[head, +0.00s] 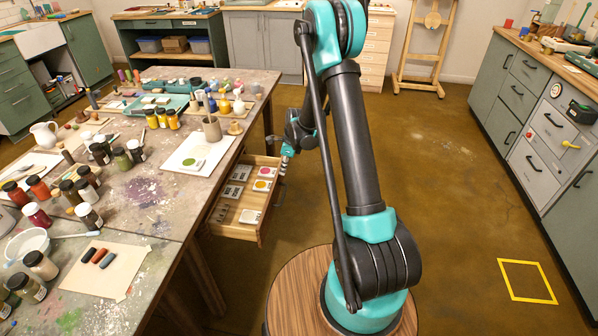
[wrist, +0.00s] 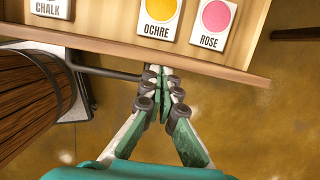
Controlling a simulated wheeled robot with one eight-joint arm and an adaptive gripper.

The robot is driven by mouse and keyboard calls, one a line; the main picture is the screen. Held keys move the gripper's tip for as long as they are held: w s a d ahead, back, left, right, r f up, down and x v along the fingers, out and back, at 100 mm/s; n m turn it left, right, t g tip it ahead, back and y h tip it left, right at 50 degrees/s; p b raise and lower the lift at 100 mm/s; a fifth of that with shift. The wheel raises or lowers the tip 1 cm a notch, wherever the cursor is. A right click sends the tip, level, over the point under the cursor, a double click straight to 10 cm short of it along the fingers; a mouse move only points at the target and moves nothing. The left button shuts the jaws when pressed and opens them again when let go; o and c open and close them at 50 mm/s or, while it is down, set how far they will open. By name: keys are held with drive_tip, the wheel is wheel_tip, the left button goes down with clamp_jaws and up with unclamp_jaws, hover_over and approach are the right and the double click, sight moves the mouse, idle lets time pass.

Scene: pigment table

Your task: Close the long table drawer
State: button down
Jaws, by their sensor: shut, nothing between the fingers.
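The long table drawer (head: 248,195) stands open, pulled out from the right side of the paint-marked table (head: 150,190). Flat labelled pigment pieces lie in it. Its wooden front (wrist: 200,63) crosses the wrist view, with a dark bar handle (wrist: 105,72) on its outer side. My gripper (wrist: 161,72) is shut and empty, its fingertips close to the drawer front and beside the end of the handle. I cannot tell whether they touch.
Jars, bottles and a cup (head: 212,128) crowd the table top above the drawer. Brown floor (head: 440,170) lies open to the right. Grey-green cabinets (head: 520,100) line the right wall. An easel (head: 425,45) stands at the back.

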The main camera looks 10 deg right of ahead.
drive_tip(key=w+a, duration=0.2)
drive_tip(key=a, duration=0.6)
drive_tip(key=w+a, duration=0.3)
drive_tip(key=a, duration=0.6)
drive_tip(key=shift+w+a, duration=0.15)
drive_tip(key=shift+w, duration=0.2)
drive_tip(key=shift+a, duration=0.1)
